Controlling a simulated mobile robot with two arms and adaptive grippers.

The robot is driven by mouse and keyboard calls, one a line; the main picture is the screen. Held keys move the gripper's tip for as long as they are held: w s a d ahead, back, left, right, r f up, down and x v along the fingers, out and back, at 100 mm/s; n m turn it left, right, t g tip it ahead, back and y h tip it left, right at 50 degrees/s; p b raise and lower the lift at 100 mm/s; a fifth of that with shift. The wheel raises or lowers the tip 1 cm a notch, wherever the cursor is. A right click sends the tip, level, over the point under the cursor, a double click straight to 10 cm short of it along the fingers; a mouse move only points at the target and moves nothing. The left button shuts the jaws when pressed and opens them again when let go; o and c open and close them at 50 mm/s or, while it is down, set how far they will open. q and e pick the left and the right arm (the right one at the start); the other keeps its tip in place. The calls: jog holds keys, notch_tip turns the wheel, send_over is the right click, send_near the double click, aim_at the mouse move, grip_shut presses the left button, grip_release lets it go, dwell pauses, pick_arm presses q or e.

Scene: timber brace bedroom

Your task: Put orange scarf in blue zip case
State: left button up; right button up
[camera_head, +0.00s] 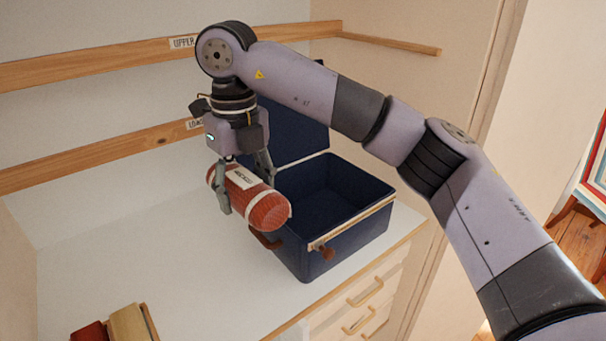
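A rolled red-orange scarf (268,211) with a white label band is between the two fingers of my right gripper (245,188). The fingers press on both sides of the roll, and it appears to be held above the counter, just left of the case. The blue zip case (352,238) stands open on the counter, its lid (299,134) raised at the back. The visible part of its inside looks empty; the roll and gripper hide part of its left side. My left gripper is not in view.
The white counter (150,245) is clear left of the case. Wooden rails (100,150) run along the wall behind. A red object (92,332) and a wooden piece (128,324) sit at the bottom left. Drawers with handles (365,292) are below the counter's front edge.

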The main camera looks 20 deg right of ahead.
jog(key=w+d+p, duration=0.1)
jog(key=w+d, duration=0.3)
jog(key=d, duration=0.2)
jog(key=p, duration=0.2)
send_over(299, 229)
jog(key=s+a, duration=0.1)
jog(key=s, duration=0.3)
notch_tip(299, 229, down, 5)
jog(key=shift+w, duration=0.25)
jog(key=shift+f, duration=0.2)
jog(key=shift+f+b, duration=3.3)
jog(key=shift+f, duration=2.45)
jog(key=shift+f+b, duration=1.35)
jog(key=shift+f, duration=1.05)
